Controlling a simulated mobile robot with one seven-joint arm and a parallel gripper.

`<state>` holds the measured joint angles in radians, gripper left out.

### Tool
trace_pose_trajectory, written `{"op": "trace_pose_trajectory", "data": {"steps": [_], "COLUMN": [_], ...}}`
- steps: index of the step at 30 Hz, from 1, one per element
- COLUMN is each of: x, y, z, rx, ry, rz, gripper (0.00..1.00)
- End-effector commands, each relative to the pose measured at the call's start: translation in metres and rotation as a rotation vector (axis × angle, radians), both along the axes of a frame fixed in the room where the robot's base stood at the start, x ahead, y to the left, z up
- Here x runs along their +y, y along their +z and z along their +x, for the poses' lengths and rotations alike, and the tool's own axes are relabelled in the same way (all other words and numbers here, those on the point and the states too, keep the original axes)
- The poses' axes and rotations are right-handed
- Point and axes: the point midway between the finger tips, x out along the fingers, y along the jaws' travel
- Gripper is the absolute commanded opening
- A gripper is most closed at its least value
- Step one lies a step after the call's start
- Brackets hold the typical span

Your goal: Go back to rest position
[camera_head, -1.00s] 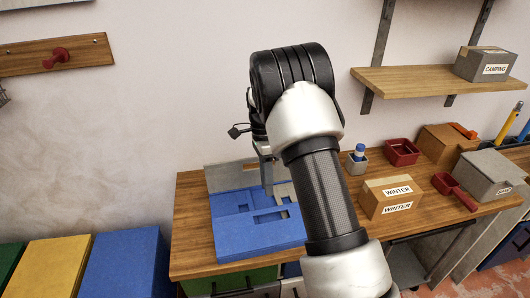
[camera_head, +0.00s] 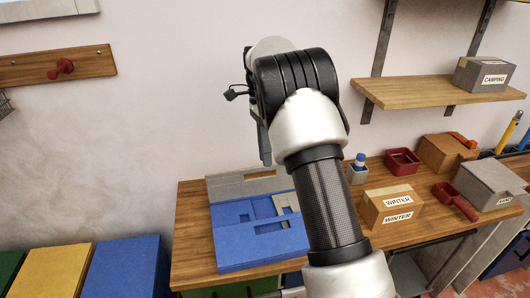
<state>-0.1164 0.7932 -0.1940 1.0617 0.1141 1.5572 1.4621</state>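My arm rises through the middle of the head view, in front of the workbench. My gripper (camera_head: 265,150) shows only in part at the left of my wrist, pointing down above the back of the blue organizer tray. The rest of it is hidden behind my arm, so I cannot see whether its fingers are open or shut. The blue tray (camera_head: 235,255) lies on the wooden workbench (camera_head: 190,235) with a grey back panel behind it and a light grey piece in one recess. No paint tins can be made out.
A WINTER box (camera_head: 393,207), a red scoop (camera_head: 455,200), a small red bin (camera_head: 402,161) and a grey cup (camera_head: 357,174) stand right of my arm. A shelf (camera_head: 440,91) with a CAMPING box (camera_head: 484,75) hangs above. Coloured boxes (camera_head: 125,268) stand at the lower left.

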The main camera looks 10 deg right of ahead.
Motion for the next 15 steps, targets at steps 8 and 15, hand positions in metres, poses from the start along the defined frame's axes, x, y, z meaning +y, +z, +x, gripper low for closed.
{"op": "trace_pose_trajectory", "data": {"steps": [8,15], "x": [-0.005,-0.009], "y": [0.052,0.14], "z": [-0.021,-0.094], "rx": [-0.08,-0.27], "ry": [0.128,0.491], "rz": [0.052,0.118], "gripper": [0.25,0.25]}}
